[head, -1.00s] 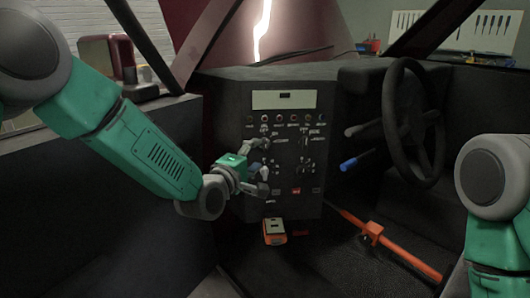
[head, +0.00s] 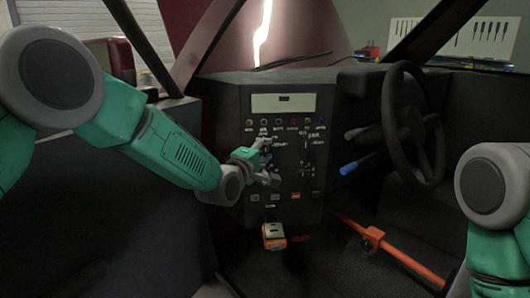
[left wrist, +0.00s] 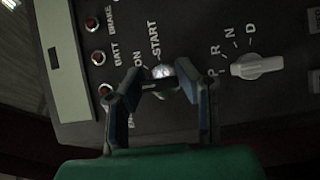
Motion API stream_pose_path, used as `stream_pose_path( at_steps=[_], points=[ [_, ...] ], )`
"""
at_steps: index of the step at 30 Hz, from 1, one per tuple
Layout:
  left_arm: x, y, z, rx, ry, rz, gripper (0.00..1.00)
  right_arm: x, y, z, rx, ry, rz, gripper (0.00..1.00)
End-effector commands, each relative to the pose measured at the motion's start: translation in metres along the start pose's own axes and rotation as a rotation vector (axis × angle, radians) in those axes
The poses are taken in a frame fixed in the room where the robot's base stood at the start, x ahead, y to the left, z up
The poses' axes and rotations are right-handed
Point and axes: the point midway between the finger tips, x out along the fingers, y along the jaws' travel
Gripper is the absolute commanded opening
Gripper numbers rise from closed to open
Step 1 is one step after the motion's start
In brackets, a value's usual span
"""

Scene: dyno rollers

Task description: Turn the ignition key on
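The ignition key switch (left wrist: 161,71) is a small, pale, shiny round piece on the dark dashboard panel, beside the ON and START labels in the left wrist view. My left gripper (left wrist: 165,86) faces it with one finger on each side. The fingers are apart, and gaps seem to show between them and the switch; contact is hard to judge. In the head view my left gripper (head: 271,161) is at the panel's left side, and its fingers largely hide the switch. My right gripper is out of the picture.
A white gear selector (left wrist: 258,67) marked P R N D sits just right of the fingers in the left wrist view. The steering wheel (head: 388,120) is to the right. An orange-yellow device (head: 273,236) and an orange bar (head: 400,260) are below the panel.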

Motion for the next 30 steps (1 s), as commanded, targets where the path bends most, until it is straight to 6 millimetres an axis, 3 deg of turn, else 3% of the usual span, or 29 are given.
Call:
stream_pose_path(
  at_steps=[11,30],
  points=[
    [-0.001,0.000,0.001,0.070,-0.002,-0.053,0.00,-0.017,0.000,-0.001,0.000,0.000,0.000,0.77],
    [-0.001,-0.001,0.003,0.493,-0.006,-0.324,0.00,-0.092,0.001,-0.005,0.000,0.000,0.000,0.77]
  ],
)
